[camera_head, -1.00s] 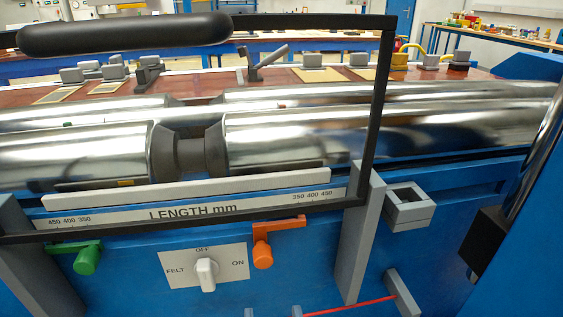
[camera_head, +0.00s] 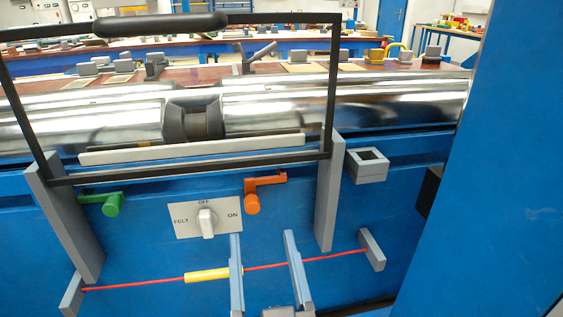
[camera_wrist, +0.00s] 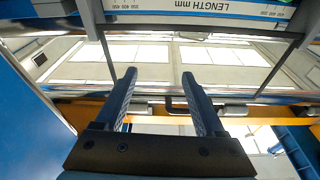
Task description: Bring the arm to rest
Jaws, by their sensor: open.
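My gripper (camera_head: 263,236) is at the bottom of the head view, its two grey-blue fingers upright and apart.
The blue machine carries metal rollers (camera_head: 330,103) and a black guard frame (camera_head: 333,90). A knob plate (camera_head: 188,229), a green handle (camera_head: 112,204) and an orange handle (camera_head: 252,203) are on its front. A blue panel (camera_head: 480,200) fills the right.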

